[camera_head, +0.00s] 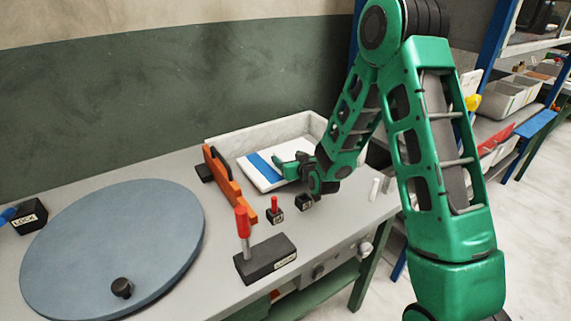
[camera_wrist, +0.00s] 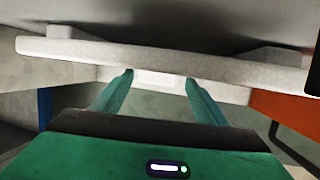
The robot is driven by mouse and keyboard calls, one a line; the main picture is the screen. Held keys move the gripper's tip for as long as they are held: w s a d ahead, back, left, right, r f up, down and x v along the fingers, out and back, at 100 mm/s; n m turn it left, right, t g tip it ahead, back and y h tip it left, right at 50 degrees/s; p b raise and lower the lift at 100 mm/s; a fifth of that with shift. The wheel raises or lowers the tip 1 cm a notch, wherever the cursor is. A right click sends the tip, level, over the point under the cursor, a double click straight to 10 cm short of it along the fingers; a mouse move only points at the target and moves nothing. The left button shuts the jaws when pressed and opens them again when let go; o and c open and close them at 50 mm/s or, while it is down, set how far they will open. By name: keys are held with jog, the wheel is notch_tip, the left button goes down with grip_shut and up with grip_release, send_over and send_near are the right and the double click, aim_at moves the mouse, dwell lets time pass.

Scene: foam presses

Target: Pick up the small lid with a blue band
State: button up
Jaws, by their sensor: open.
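The small lid with a blue band (camera_head: 262,167) lies flat and white in the head view, at the front of a pale foam box or tray (camera_head: 250,136) on the bench. My gripper (camera_head: 286,160) is open at the lid's right part and covers some of it; I cannot tell whether it touches. In the wrist view my open fingers (camera_wrist: 158,80) point at a pale speckled foam piece (camera_wrist: 200,62), with a small white patch between the tips. The blue band does not show there, and I cannot tell which part this is.
Left of the lid stands an orange bar fixture (camera_head: 222,180). Nearer are a red-handled lever on a black base (camera_head: 266,262) and a small red-topped block (camera_head: 275,216). A large blue-grey disc (camera_head: 115,245) fills the left of the bench (camera_head: 215,280). A white cylinder (camera_head: 375,188) stands at the right edge.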

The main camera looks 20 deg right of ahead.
jog(key=c, duration=1.3)
